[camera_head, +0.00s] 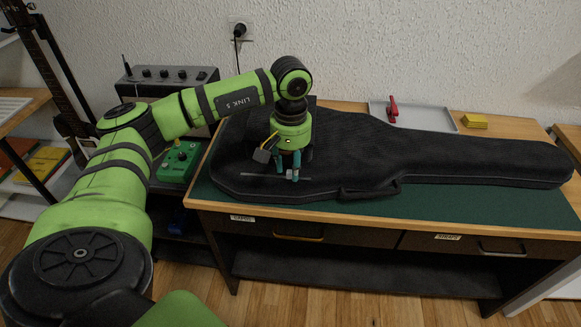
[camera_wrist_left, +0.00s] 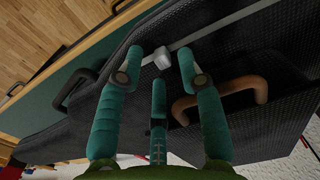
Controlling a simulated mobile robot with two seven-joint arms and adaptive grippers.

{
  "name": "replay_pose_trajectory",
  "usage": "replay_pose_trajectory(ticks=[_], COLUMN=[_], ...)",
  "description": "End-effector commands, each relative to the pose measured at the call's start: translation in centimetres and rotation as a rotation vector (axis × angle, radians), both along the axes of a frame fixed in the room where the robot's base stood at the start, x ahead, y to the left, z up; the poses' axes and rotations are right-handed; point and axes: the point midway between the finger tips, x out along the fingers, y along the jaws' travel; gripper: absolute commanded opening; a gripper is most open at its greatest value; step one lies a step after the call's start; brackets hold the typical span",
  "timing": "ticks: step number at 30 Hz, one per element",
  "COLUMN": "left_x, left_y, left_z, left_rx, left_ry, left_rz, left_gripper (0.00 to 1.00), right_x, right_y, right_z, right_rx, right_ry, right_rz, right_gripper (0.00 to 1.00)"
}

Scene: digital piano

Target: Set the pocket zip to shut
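A black instrument case (camera_head: 450,158) lies on the table. A thin grey zip track (camera_head: 262,177) runs along its wide left part and ends near my left gripper (camera_head: 288,176). In the left wrist view the track (camera_wrist_left: 225,23) runs up to the right from a small grey zip pull (camera_wrist_left: 161,57). My left gripper (camera_wrist_left: 158,64) points down at the case, its teal fingers apart on either side of the pull. Gaps seem to show between the pull and both fingertips. My right gripper is not in view.
The case lies on a green mat (camera_head: 480,214) on a wooden table. A grey tray (camera_head: 430,116) with a red object (camera_head: 393,108) and a yellow block (camera_head: 475,121) are behind it. A green pedal (camera_head: 180,160) stands left of the table. A brown handle (camera_wrist_left: 185,108) is near the fingers.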

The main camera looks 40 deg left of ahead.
Motion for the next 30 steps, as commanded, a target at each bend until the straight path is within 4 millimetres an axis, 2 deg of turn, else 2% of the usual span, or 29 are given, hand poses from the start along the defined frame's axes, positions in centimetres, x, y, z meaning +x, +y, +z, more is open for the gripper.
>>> replay_pose_trajectory(ticks=[9,15,20,27,30], left_x=[0.1,0.0,0.0,0.0,0.1], left_y=[0.0,0.0,0.0,0.1,-0.6], left_z=[6.9,9.8,10.6,10.7,10.4], left_rx=[-0.001,-0.001,0.001,0.000,-0.015], left_ry=[-0.006,-0.003,-0.001,0.000,-0.002], left_rz=[0.001,0.001,0.001,0.001,-0.003], left_gripper=[0.38,0.38,0.38,0.38,0.00], right_x=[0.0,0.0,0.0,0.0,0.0], right_y=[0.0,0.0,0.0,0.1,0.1], right_z=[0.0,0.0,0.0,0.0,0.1], right_rx=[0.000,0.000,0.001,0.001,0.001], right_ry=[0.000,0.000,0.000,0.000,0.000], right_rz=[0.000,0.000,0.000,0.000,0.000], right_gripper=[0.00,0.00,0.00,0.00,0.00])
